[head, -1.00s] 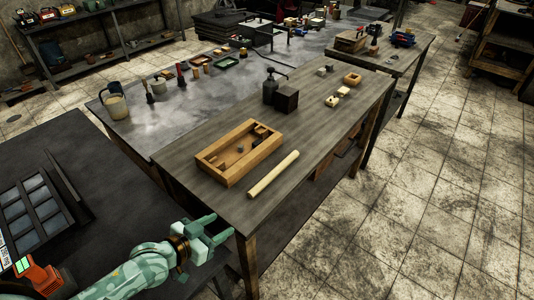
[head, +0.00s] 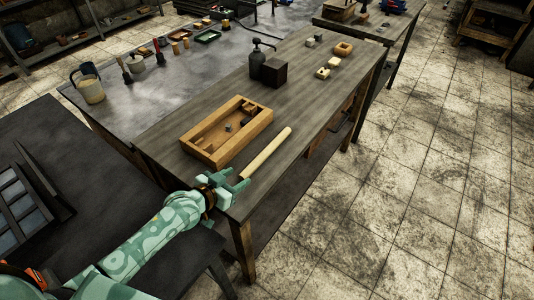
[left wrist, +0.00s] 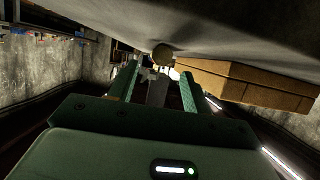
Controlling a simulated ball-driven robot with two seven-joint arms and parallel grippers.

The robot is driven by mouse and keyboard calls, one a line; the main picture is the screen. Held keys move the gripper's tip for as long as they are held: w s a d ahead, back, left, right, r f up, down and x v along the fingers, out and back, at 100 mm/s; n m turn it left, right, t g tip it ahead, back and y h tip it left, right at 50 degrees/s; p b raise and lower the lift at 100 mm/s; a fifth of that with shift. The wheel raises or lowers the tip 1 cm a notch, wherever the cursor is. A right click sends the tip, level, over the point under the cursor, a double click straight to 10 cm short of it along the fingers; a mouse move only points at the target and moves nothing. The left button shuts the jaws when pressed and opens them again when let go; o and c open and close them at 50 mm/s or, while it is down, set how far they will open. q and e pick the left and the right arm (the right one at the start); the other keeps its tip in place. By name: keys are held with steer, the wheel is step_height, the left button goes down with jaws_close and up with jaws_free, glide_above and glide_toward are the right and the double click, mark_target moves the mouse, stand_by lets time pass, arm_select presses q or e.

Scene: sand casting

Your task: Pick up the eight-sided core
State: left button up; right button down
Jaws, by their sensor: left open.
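A long pale rod (head: 268,152), which looks like the eight-sided core, lies along the near end of the wooden table, beside the tray. Its sides are too small to count. In the left wrist view its blunt end (left wrist: 162,53) faces me, in line with the gap between my fingers. My left gripper (head: 239,178) is open and empty at the table's near edge, by the rod's near end. In the left wrist view its fingers (left wrist: 159,76) stand apart, one on each side of that end. I cannot tell if they overlap the rod. My right gripper is out of view.
A wooden tray (head: 203,155) with small pieces sits left of the rod; its side also shows in the left wrist view (left wrist: 245,82). A dark block (head: 274,73), a dark bottle (head: 257,60) and small pale blocks (head: 322,73) stand farther back. The tabletop (head: 300,105) between is clear.

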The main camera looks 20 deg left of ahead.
mark_target(242, 175)
arm_select(q)
steer(key=x, duration=0.2)
steer(key=b+x, duration=0.1)
steer(key=x, duration=0.1)
steer(key=shift+f, duration=0.3)
steer(key=shift+s+r, duration=0.1)
steer(key=shift+c, duration=0.3)
jaws_close()
steer(key=shift+r, duration=0.1)
